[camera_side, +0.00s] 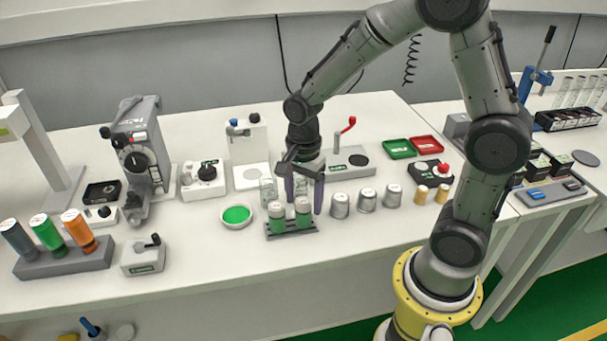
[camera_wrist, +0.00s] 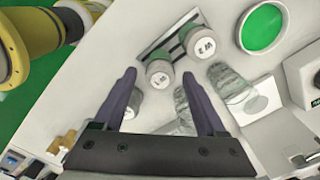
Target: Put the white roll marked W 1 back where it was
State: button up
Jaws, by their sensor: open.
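The white-topped roll marked W 1 (camera_wrist: 158,75) stands upright at one end of a dark rack (camera_side: 291,231), seemingly seated in it; its base is partly hidden. In the side view it appears to be the right one of two white-and-green rolls (camera_side: 303,212). A second roll, its mark hard to read (camera_wrist: 202,45), stands beside it in the same rack, and in the side view it is on the left (camera_side: 277,216). My gripper (camera_side: 304,205) points down with its purple fingers spread around or just behind the right roll. In the wrist view the open fingertips (camera_wrist: 160,76) lie either side of W 1.
Clear glasses (camera_side: 268,190) stand close behind the rack. Metal cups (camera_side: 340,206) stand to its right. A green-filled dish (camera_side: 237,215) is to its left. A block with a red lever (camera_side: 348,160) is behind. The tabletop in front of the rack is free.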

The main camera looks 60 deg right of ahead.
aim_at(304, 202)
notch_tip(304, 202, up, 9)
jog(key=s+r+n+t, duration=0.2)
jog(key=s+r+n, duration=0.1)
jog(key=s+n, duration=0.4)
jog(key=s+r+n+t, duration=0.3)
jog(key=s+n, duration=0.5)
jog(key=n, duration=0.3)
jog(key=shift+a+r+t, duration=0.15)
jog(key=shift+a+t, duration=0.15)
jog(key=shift+a, duration=0.15)
